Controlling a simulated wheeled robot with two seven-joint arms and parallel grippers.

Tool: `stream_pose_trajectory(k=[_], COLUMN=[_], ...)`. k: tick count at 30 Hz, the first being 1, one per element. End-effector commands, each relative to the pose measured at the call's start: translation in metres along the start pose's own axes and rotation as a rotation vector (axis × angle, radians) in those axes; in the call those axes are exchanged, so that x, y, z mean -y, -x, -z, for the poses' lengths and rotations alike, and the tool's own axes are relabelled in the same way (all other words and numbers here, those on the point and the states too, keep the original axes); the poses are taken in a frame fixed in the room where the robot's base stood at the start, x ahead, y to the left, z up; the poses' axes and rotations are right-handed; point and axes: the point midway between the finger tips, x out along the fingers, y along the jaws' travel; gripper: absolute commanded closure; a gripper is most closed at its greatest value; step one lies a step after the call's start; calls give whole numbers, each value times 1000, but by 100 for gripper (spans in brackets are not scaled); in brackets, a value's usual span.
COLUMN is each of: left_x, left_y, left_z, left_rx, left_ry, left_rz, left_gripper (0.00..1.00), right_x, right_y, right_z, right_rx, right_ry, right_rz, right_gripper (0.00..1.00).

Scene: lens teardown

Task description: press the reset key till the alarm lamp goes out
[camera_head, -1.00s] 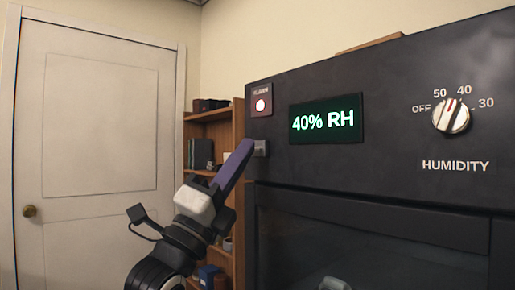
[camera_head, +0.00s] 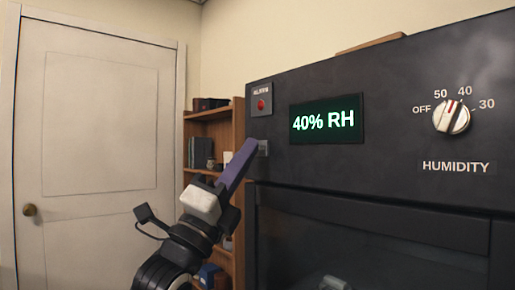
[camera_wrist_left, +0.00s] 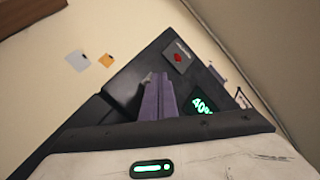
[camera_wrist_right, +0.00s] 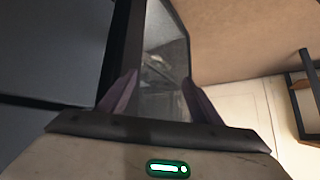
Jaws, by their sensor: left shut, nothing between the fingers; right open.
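The alarm lamp (camera_head: 262,104) on the dark cabinet's front is dull red and unlit, under an ALARM label. In the left wrist view the lamp (camera_wrist_left: 178,57) is also dull red. The reset key (camera_head: 263,148) is a small grey key below the lamp, partly hidden by my left gripper. My left gripper (camera_head: 249,146) is shut and empty, its purple fingertips beside the key; I cannot tell whether they touch it. In the left wrist view a small grey piece of the key (camera_wrist_left: 147,78) shows at the fingertips. My right gripper (camera_wrist_right: 157,88) is open and empty, away from the key.
The green display (camera_head: 326,119) reads 40% RH. The humidity knob (camera_head: 451,117) is at the cabinet's right, its pointer near 40. A wooden shelf (camera_head: 238,125) stands behind my left gripper, and a white door (camera_head: 100,150) is at the left.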

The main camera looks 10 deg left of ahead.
Motion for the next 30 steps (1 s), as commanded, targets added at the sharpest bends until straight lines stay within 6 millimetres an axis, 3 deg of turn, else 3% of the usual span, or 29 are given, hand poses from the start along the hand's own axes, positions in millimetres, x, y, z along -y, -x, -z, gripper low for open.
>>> stream_pose_trajectory(k=[30], left_x=[9], left_y=[13], left_z=[-9], left_rx=[0], left_ry=[0], left_rz=[-1], left_gripper=[100], right_x=[0], right_y=[0], right_z=[0], right_rx=[0], right_ry=[0], right_rz=[0], right_gripper=[41])
